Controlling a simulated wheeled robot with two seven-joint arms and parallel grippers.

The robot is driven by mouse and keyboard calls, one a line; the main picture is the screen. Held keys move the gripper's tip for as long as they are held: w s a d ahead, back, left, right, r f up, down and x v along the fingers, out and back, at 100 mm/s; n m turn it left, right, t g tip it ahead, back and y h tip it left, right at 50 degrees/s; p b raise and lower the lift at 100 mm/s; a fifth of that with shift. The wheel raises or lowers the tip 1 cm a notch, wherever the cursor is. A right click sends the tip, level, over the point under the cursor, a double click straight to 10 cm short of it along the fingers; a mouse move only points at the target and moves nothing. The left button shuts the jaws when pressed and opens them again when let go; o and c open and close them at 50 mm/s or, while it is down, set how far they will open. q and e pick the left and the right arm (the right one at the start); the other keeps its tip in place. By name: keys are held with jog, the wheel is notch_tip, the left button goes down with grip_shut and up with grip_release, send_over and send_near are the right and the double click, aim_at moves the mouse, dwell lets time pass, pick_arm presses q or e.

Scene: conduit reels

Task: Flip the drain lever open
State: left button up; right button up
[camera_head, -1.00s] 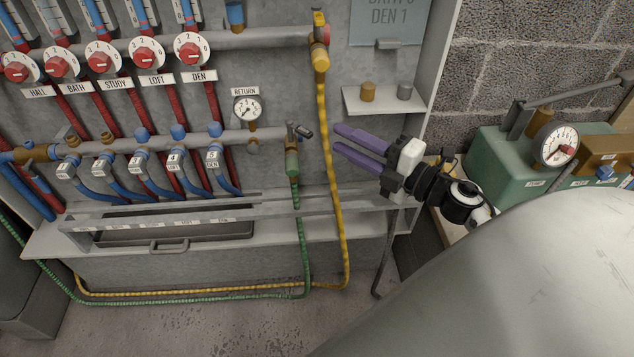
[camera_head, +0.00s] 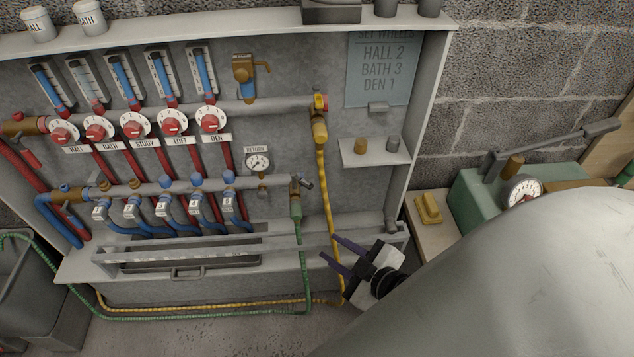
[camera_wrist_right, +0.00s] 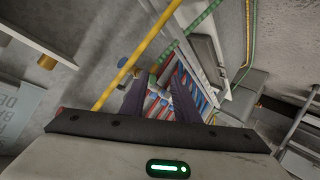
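The drain lever (camera_head: 303,181) is a small dark handle on the valve at the right end of the lower pipe. The green hose (camera_head: 299,230) hangs from a green fitting below that valve. My right gripper (camera_head: 331,247), with purple fingers, is below and to the right of the lever, apart from it in the picture. Its fingers are spread with nothing seen between them. In the right wrist view the gripper (camera_wrist_right: 160,78) points towards the pipes, and brass and blue fittings show around its fingertips; the lever is too small to tell there. My left gripper is not in view.
The yellow hose (camera_head: 327,200) hangs just right of the drain valve, near my right gripper. A grey rail (camera_head: 220,244) and trough run below the pipes. A small shelf (camera_head: 372,154) with two knobs is to the right. A green box (camera_head: 485,195) with a gauge stands farther right.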

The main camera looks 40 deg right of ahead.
jog(key=s+a+m+g+y+p, duration=0.2)
jog(key=s+a+m+g+p, duration=0.2)
jog(key=a, duration=0.8)
jog(key=s+p, duration=0.2)
jog(key=s, duration=0.2)
jog(key=shift+s+f, duration=0.25)
jog(key=shift+s, duration=0.15)
jog(key=shift+o, duration=0.5)
